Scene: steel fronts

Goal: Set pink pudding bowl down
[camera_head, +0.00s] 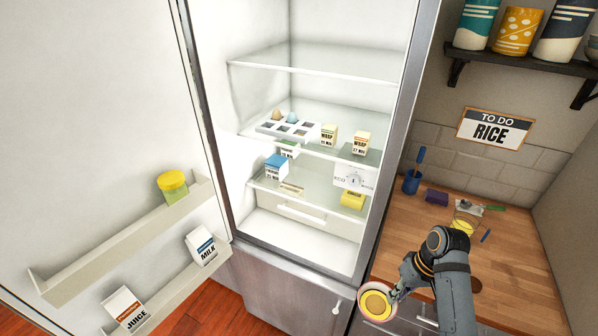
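The pink pudding bowl (362,306), with a yellow filling, is low in the head view, in front of the counter's front edge. My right gripper (396,294) comes in from the right and is at the bowl's right rim, apparently shut on it. The bowl looks roughly level and seems held in the air over the drawer fronts. The fingertips are small and partly hidden by the bowl. My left gripper is not in view.

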